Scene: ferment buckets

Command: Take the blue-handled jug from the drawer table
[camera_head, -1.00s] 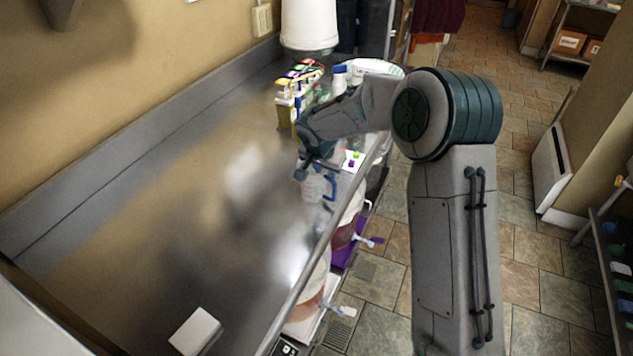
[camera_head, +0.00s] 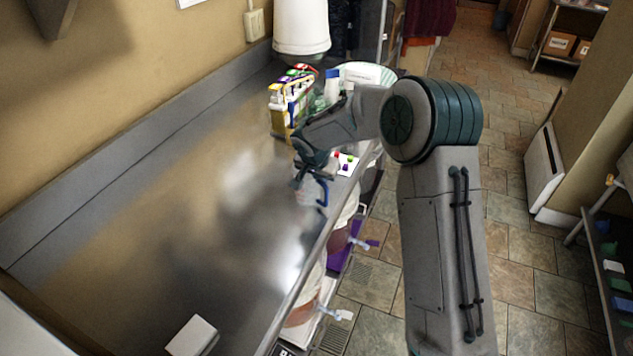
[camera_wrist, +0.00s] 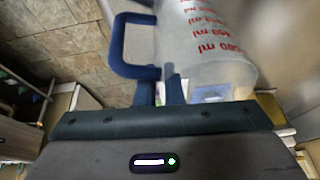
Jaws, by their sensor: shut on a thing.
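The clear jug (camera_wrist: 205,45) with red volume marks and a blue handle (camera_wrist: 118,45) fills the upper middle of the wrist view. My gripper (camera_wrist: 160,90) is shut on the jug; its fingers show at the base of the blue handle. In the head view my gripper (camera_head: 305,165) holds the jug (camera_head: 308,190) over the right edge area of the metal table (camera_head: 200,200). The handle points right there. The head view does not show clearly whether the jug touches the table.
A white block (camera_head: 192,336) lies at the near end. The middle of the tabletop is clear. Buckets with taps (camera_head: 335,314) stand below the table's right edge.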

